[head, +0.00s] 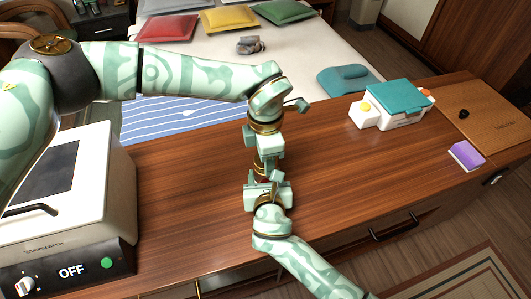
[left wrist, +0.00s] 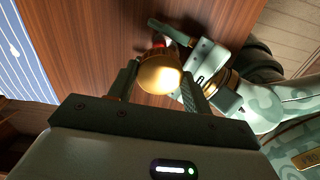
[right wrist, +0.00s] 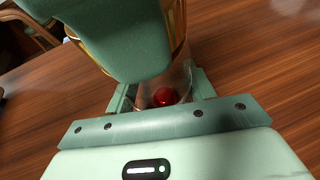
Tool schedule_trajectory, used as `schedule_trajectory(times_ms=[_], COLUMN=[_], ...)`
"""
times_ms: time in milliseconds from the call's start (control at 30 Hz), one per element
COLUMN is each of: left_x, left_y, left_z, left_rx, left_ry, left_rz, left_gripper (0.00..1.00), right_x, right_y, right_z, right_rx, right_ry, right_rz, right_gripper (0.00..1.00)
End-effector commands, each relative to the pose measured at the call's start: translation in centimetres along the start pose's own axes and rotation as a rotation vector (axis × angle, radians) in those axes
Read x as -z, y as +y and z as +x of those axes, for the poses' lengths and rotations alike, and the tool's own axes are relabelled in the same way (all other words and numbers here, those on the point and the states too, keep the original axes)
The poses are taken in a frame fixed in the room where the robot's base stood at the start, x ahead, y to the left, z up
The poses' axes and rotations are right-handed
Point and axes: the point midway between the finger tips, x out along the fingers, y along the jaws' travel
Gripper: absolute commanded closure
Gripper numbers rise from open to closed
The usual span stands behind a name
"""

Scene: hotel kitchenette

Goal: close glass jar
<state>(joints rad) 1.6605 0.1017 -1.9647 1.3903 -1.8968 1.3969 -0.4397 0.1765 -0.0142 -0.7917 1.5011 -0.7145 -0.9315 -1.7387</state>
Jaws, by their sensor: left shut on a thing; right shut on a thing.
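The glass jar (right wrist: 182,76) is clear, with a red round thing (right wrist: 164,97) inside, and stands between the fingers of my right gripper (right wrist: 160,100) in the right wrist view. My right gripper is shut on the jar. A gold round lid (left wrist: 160,74) sits between the fingers of my left gripper (left wrist: 162,85), which is shut on it, above the jar. In the head view my left gripper (head: 266,165) is directly over my right gripper (head: 268,180), and both mostly hide the jar and lid. Whether the lid touches the jar rim I cannot tell.
A white oven marked OFF (head: 70,190) stands at the left of the wooden counter. A teal-lidded white box (head: 400,104), a wooden board (head: 490,112) and a purple sponge (head: 466,155) are at the right. The counter between is clear. A bed with cushions lies behind.

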Motion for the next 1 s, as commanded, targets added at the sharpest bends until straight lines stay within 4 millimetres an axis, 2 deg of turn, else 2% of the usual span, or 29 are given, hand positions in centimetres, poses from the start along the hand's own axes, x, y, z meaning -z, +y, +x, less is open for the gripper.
schedule_trajectory(times_ms=[100, 200, 333, 500, 533, 600, 867, 1000], left_x=[0.04, 0.01, 0.02, 0.02, 0.02, 0.02, 0.02, 0.01], left_y=[0.1, 0.08, 0.07, 0.08, 0.08, 0.07, 0.02, 0.06], left_z=[-0.06, -0.04, -0.03, -0.01, -0.01, 0.0, 0.0, -0.87], left_rx=[-0.003, -0.003, -0.003, -0.003, -0.003, -0.002, -0.001, -0.002], left_ry=[0.002, 0.002, 0.002, 0.001, 0.001, 0.001, 0.001, 0.001], left_rz=[0.378, 0.68, 0.967, 0.982, 0.982, 0.982, 0.981, 0.981], left_gripper=[0.72, 0.72, 0.72, 0.72, 0.42, 0.25, 0.25, 0.25], right_x=[0.05, 0.05, 0.06, 0.06, 0.06, 0.07, 0.07, 0.08], right_y=[-0.05, -0.05, -0.05, -0.04, -0.04, -0.03, -0.02, -0.01], right_z=[0.0, 0.0, 0.0, -0.01, -0.01, -0.01, -0.01, -0.01], right_rx=[0.001, 0.001, 0.001, 0.001, 0.001, 0.001, 0.0, 0.0], right_ry=[0.001, 0.001, 0.001, 0.001, 0.001, 0.001, 0.001, 0.001], right_rz=[0.0, 0.0, 0.0, 0.0, 0.0, 0.0, 0.0, 0.0], right_gripper=[1.0, 1.0, 1.0, 1.0, 1.0, 1.0, 1.0, 1.0])
